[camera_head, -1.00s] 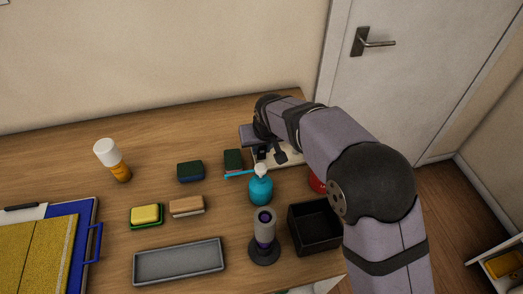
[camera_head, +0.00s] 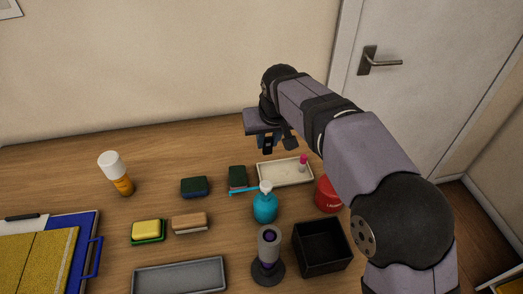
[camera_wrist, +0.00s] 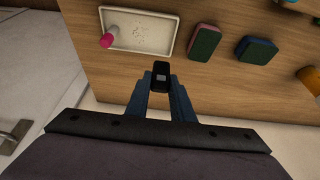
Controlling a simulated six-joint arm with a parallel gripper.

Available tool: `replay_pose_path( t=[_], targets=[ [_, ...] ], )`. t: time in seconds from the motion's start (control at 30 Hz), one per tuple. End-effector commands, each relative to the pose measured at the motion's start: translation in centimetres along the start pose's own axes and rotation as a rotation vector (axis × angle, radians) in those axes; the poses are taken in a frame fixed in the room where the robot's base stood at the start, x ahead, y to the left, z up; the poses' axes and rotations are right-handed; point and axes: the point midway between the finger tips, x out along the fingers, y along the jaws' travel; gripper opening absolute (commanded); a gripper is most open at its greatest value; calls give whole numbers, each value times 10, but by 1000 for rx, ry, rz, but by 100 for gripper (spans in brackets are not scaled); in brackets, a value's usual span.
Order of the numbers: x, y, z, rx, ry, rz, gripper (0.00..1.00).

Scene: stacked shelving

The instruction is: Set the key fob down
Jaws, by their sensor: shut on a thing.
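A small black key fob (camera_wrist: 161,75) with a grey button patch is held between the blue fingers of my gripper (camera_wrist: 161,82) in the wrist view. My gripper (camera_head: 268,148) is shut on the fob and hangs above the table near its back edge. In the head view the fob (camera_head: 268,145) shows as a small dark shape below the gripper, apart from the table. A shallow cream tray (camera_head: 270,178) lies on the table below and to the right of the gripper. A pink-capped item (camera_head: 303,161) is in the tray's right end.
A dark sponge (camera_head: 237,177), a toothbrush and a teal pump bottle (camera_head: 265,207) stand close to the tray. A red tin (camera_head: 327,194) and a black box (camera_head: 322,264) are at the right. Bare wood lies at the back left.

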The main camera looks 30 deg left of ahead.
Motion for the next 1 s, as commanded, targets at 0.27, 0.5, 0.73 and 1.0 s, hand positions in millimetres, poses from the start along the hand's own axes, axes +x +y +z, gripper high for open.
replay_pose_path(
  t=[0.27, 0.5, 0.73, 1.0],
  targets=[
    [-2, -11, 0, -17, 0, -7, 0],
    [-17, -72, 6, -114, 1, -48, 0],
    [-48, -169, 33, -277, 1, -115, 0],
    [-78, -264, 107, -435, -1, -180, 0]
  ],
)
